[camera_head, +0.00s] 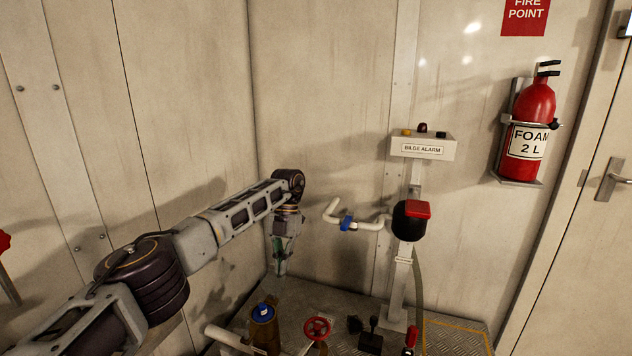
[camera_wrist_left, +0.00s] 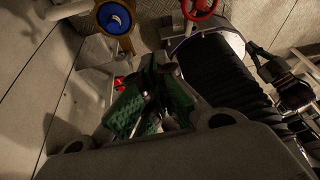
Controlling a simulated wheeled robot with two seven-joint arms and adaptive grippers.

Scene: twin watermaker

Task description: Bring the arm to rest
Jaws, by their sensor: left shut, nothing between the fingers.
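My left arm reaches in from the left in the head view, and its gripper (camera_head: 281,264) hangs down at the arm's end. The fingers are together and empty, above the machinery at the bottom. In the left wrist view the green-padded gripper (camera_wrist_left: 148,108) shows in the lower middle, with nothing held.
Below the gripper stand a brass fitting with a blue cap (camera_head: 263,313) and a red handwheel (camera_head: 318,328). A bilge alarm post (camera_head: 400,270) with a white pipe (camera_head: 368,225) stands to the right. A fire extinguisher (camera_head: 530,125) hangs on the wall.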

